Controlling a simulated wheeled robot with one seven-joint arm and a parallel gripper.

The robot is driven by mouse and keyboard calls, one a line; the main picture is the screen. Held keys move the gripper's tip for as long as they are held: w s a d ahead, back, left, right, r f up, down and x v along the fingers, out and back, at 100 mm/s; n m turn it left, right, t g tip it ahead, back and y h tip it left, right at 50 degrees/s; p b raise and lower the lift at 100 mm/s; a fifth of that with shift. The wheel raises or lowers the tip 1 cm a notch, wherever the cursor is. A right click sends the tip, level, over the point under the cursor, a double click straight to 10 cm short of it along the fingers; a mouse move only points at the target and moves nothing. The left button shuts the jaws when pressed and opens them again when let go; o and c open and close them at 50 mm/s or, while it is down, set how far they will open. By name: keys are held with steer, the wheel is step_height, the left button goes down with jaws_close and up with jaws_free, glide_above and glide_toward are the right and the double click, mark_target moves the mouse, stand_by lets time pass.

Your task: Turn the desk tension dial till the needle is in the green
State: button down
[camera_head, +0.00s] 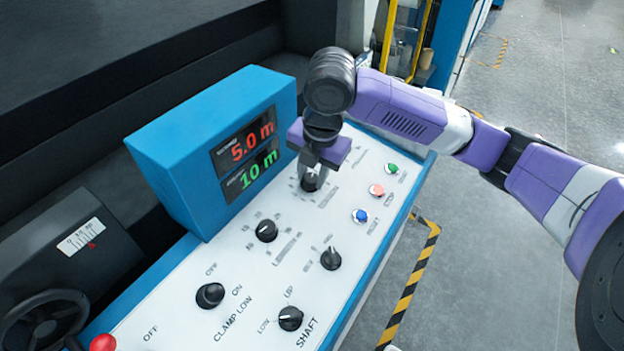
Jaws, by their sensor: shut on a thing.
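My gripper (317,165) points down at the far end of the sloped white control desk (345,215). It is shut on a black dial (311,183), whose top is partly hidden by the fingers. Printed marks surround this dial, but its label is too small to read. No needle with a green band can be made out. At the left, a dark housing carries a small white scale (80,237) with a red mark below it; its reading is unclear.
Other black knobs (267,230) stand nearby, including the clamp knob (210,295) and shaft knob (290,318). Green, red and blue buttons (360,216) line the right edge. A blue display box (175,165) reads 5.0 m and 10 m. A red button (103,343) is front left.

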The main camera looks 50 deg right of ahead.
steer(key=shift+n+b, duration=0.75)
steer(key=shift+n, duration=0.55)
steer(key=c, duration=1.1)
jaws_free()
steer(key=shift+o, duration=0.2)
step_height(320, 180, up, 8)
steer(key=s, duration=0.1)
steer(key=shift+s+a+f, duration=0.2)
steer(key=shift+s, duration=0.1)
